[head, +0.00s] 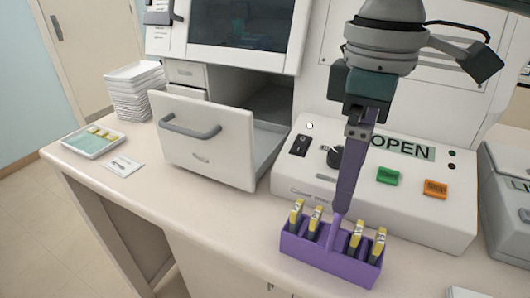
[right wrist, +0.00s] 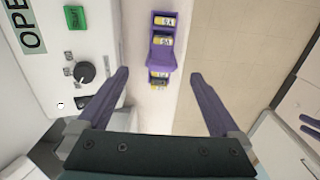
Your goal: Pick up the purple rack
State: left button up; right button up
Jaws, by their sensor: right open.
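The purple rack (head: 330,262) stands upright near the front edge of the counter, with a raised purple handle in its middle. It holds several slides with yellow labelled ends. My right gripper (head: 344,208) points down just above the rack's middle; its purple finger overlaps the handle in the head view. In the right wrist view the gripper (right wrist: 160,76) is open, its two fingers wide apart, with the rack (right wrist: 161,53) showing between and beyond them. I cannot tell a contact.
Behind the rack stands a white machine reading OPEN (head: 403,147), with a knob and green and orange buttons. An open white drawer (head: 205,140) juts out at left. A tray (head: 94,149), a card (head: 121,166) and stacked trays (head: 136,92) lie further left. Counter left of the rack is clear.

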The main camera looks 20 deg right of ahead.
aim_at(334, 232)
notch_tip(334, 232, down, 6)
jog(key=shift+a+r, duration=0.15)
grip_shut()
dwell(0.9)
